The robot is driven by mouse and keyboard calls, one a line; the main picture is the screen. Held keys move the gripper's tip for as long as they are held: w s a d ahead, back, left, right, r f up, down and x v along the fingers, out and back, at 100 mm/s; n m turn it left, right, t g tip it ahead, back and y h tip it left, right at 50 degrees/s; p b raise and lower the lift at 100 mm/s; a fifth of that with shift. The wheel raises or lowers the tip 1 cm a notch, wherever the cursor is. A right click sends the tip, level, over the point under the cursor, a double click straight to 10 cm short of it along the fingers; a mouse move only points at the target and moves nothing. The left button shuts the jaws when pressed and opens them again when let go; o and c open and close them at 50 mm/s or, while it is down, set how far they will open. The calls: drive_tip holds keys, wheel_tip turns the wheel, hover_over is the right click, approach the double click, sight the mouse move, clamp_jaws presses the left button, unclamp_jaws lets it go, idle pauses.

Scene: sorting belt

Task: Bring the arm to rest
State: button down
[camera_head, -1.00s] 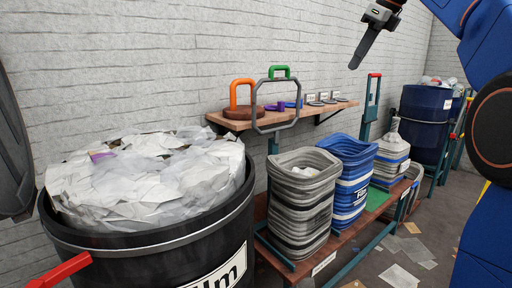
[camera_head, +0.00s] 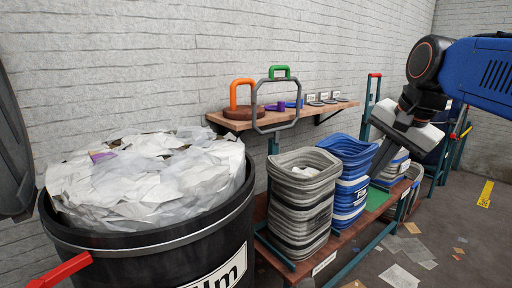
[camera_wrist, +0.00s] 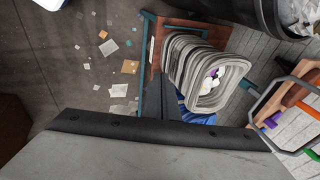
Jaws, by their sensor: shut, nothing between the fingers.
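My gripper (camera_head: 379,166) hangs from my blue arm at the right of the head view, its dark fingers pointing down and to the left. The fingers are shut with nothing between them. They appear in front of the stacked blue and white bins (camera_head: 350,180) and the rack, apart from them as far as I can tell. In the wrist view the dark shut fingers (camera_wrist: 160,97) point up at the rack, beside the stack of grey bins (camera_wrist: 222,85).
A black drum (camera_head: 150,247) full of film stands at the left. A wooden shelf (camera_head: 290,119) on the wall holds orange and green handles. Grey bins (camera_head: 302,200) stand on the rack (camera_head: 262,258). Paper scraps (camera_head: 399,276) litter the floor at right.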

drive_tip(key=s+f+n, duration=0.5)
drive_tip(key=s+f, duration=0.3)
drive_tip(key=f, duration=0.3)
drive_tip(key=s+d+f+n+h, duration=0.1)
drive_tip(key=s+f+n, duration=0.4)
drive_tip(key=f, duration=0.7)
drive_tip(key=s, duration=0.2)
drive_tip(key=shift+s+n, duration=0.35)
drive_tip(key=shift+n, duration=0.05)
